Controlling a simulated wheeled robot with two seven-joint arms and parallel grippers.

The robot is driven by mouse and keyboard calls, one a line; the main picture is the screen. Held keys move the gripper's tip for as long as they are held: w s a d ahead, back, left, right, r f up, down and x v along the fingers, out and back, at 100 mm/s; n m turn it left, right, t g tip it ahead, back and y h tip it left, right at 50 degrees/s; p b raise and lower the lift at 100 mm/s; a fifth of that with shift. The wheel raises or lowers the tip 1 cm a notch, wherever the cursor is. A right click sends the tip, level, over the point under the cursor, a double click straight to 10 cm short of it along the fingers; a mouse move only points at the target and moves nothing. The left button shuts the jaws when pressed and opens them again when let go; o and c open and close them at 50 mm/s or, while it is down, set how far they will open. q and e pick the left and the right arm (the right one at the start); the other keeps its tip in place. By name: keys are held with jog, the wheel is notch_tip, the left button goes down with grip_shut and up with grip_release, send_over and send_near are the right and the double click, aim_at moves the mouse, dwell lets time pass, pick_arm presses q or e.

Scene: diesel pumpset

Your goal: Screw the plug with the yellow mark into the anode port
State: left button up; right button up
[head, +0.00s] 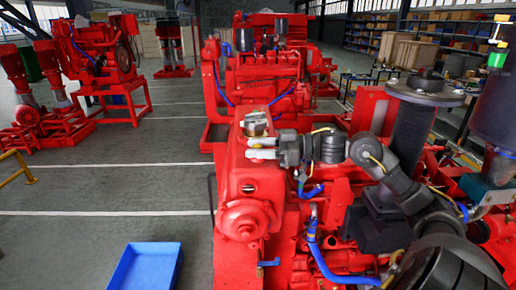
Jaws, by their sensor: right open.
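My right gripper (251,148) reaches in from the right, its two pale fingers pointing left and apart with nothing between them. It is over the top of the red pumpset housing (238,165), close to its upper edge. A small metallic and brownish fitting (256,123) sits on top of the housing, just behind the fingers; I cannot tell whether it is a plug. I cannot make out a yellow-marked plug. My left gripper is not in view.
A blue tray (145,268) is at the lower left, its visible inside empty. Blue hoses (318,250) run along the red machine near my right arm. Another red engine (265,75) stands behind. The grey floor (110,185) on the left is mostly clear.

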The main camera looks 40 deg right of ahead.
jog(key=shift+n+g+y, duration=0.6)
jog(key=shift+c, duration=0.2)
grip_shut()
jog(key=shift+s+a+m+t+h, duration=0.1)
jog(key=shift+s+m+t+h, duration=0.05)
jog(key=shift+m+t+h, duration=1)
jog(key=m+t+h, duration=0.3)
jog(key=h, duration=0.1)
jog(key=shift+m+h, duration=0.25)
jog(key=shift+h, duration=0.1)
